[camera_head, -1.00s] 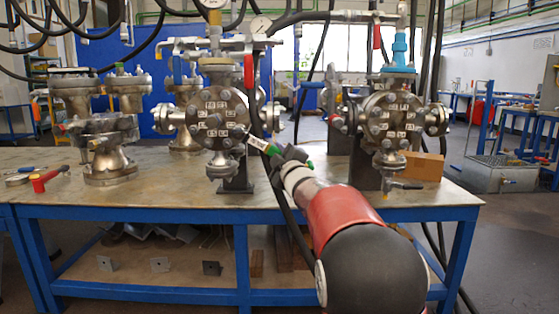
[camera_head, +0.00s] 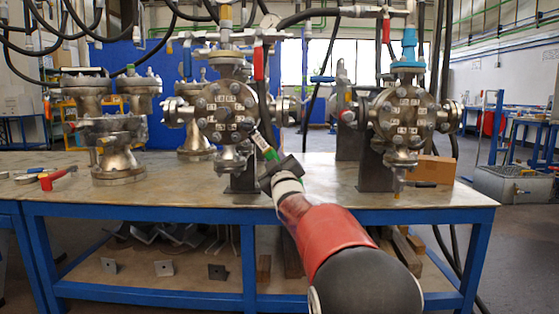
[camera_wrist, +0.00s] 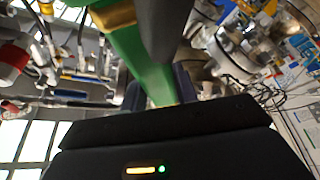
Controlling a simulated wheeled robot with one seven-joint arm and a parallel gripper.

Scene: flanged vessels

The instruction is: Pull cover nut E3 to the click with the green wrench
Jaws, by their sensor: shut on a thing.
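The green wrench (camera_head: 267,149) is in my gripper (camera_head: 279,170), which is shut on it. In the wrist view the green handle (camera_wrist: 137,55) runs up between the dark fingers. In the head view the wrench's pale upper end reaches the lower right rim of the middle vessel's round bolted cover (camera_head: 225,113). Nuts and small white tags ring this cover. The tags are too small to read, so I cannot tell which nut is E3. I cannot tell whether the wrench's jaw is seated on a nut.
A second vessel (camera_head: 402,118) with a similar cover stands to the right, and flanged fittings (camera_head: 116,140) to the left. A red-handled tool (camera_head: 57,177) lies on the blue-framed table (camera_head: 150,199). A red lever (camera_head: 259,64) hangs above the wrench. A cardboard box (camera_head: 436,169) is at right.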

